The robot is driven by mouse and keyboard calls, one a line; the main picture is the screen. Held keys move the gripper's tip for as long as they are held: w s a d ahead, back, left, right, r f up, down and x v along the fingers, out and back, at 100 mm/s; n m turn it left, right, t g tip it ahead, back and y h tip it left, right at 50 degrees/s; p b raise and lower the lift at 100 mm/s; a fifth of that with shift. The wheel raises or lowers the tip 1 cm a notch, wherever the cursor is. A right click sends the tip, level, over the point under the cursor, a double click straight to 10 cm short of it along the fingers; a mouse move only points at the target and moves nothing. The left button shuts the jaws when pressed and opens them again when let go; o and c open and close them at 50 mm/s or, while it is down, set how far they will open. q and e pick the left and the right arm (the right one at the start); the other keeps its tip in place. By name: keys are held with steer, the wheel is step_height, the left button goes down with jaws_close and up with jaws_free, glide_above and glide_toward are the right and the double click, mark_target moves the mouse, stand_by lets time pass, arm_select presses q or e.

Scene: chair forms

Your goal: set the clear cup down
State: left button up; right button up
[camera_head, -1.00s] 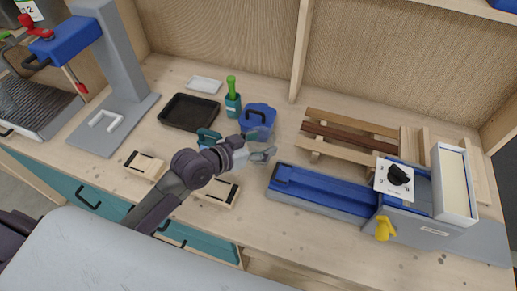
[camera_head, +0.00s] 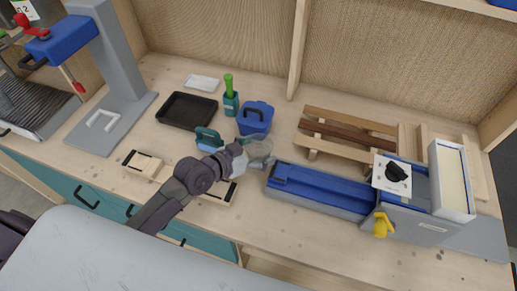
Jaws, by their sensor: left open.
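My left gripper (camera_head: 258,149) reaches in over the middle of the workbench (camera_head: 285,230). It is open, just in front of a blue lidded container (camera_head: 256,117). A pale, greyish, see-through shape shows at its fingertips. It may be the clear cup, but I cannot separate it surely from the fingers, nor tell whether it touches the bench. My right gripper is not in view.
Behind are a black tray (camera_head: 187,110), a white dish (camera_head: 202,82) and a green-handled tool in a teal holder (camera_head: 231,103). A teal object (camera_head: 208,138) is beside my wrist. A blue and grey machine (camera_head: 320,189) and wooden slats (camera_head: 345,130) are right.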

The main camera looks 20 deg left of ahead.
arm_select(q)
steer(key=shift+r, duration=0.25)
steer(key=b+v, duration=0.1)
steer(key=v, duration=1.1)
steer(key=shift+b, duration=0.35)
